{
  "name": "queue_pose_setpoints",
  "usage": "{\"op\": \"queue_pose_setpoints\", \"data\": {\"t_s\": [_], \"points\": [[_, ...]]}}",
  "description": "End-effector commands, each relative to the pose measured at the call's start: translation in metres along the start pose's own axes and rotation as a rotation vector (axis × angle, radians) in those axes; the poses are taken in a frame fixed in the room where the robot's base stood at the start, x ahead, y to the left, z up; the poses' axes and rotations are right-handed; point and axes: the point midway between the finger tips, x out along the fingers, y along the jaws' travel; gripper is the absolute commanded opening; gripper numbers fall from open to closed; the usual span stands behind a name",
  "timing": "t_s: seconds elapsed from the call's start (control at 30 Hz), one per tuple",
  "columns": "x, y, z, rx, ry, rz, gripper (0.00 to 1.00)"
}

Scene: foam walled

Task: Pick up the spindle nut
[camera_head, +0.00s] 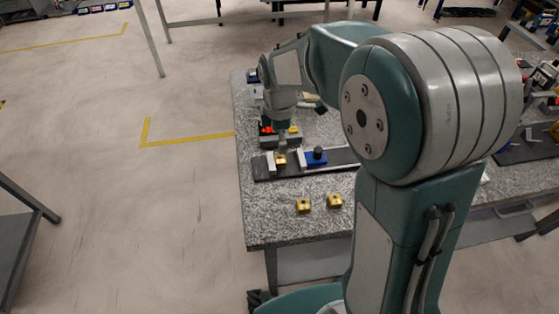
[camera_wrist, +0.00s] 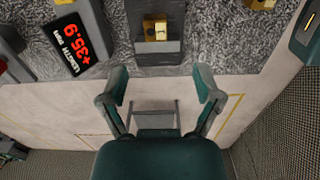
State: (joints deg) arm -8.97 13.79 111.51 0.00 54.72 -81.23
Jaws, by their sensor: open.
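Several small brass-yellow blocks look like the spindle nut; I cannot tell for sure which one the name means. One brass block (camera_head: 280,160) sits on a long dark base (camera_head: 264,171) on the table, and in the wrist view a brass block (camera_wrist: 155,31) shows on a dark base, beyond my fingertips. Two more brass blocks, the left one (camera_head: 303,205) and the right one (camera_head: 335,201), lie on the bare table in front of the base. My gripper (camera_wrist: 160,86) is open, with nothing between its fingers; in the head view its fingers are hard to make out.
The speckled stone table (camera_head: 270,226) has free room near its front. A blue block (camera_head: 315,159) with a dark knob stands on the base. Another table with parts is at the right.

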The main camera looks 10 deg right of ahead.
Motion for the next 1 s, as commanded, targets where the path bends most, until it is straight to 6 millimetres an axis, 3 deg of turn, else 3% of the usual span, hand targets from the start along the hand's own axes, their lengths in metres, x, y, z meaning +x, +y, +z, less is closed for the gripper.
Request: {"op": "queue_pose_setpoints", "data": {"t_s": [0.1,0.37,0.6,0.93,0.97,1.0], "points": [[0.022,-0.001,0.000,0.002,-0.001,-0.004,0.83],[0.046,0.001,0.001,0.003,0.000,-0.002,0.83],[0.082,0.006,0.001,0.003,-0.001,-0.004,0.83],[0.090,0.007,0.001,0.003,0.000,0.001,0.83],[0.090,0.007,0.001,0.003,0.000,0.001,0.74],[0.090,0.007,0.001,0.003,0.000,0.001,0.56]]}}
